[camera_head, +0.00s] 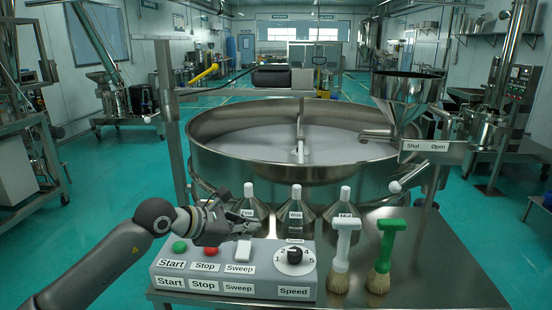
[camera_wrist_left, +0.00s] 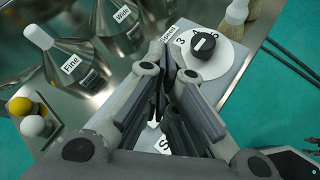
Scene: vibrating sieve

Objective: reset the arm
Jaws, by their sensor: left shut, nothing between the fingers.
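My left arm reaches in from the lower left in the head view. Its gripper (camera_head: 243,224) is shut and empty, above the back edge of the control box (camera_head: 235,272), near the white sweep switch (camera_head: 243,250). The green start button (camera_head: 180,247) and red stop button (camera_head: 211,251) lie to its left. The black speed knob (camera_head: 294,255) lies to its right, apart from the fingers. In the left wrist view the shut fingers (camera_wrist_left: 168,62) cover part of the box, and the knob (camera_wrist_left: 203,44) shows clear beside them.
Several labelled metal bottles, one of them (camera_head: 296,214), stand behind the box. A white brush (camera_head: 342,250) and a green brush (camera_head: 385,250) stand to its right on the metal table (camera_head: 440,268). The large round sieve (camera_head: 230,165) and a hopper (camera_head: 405,95) stand behind.

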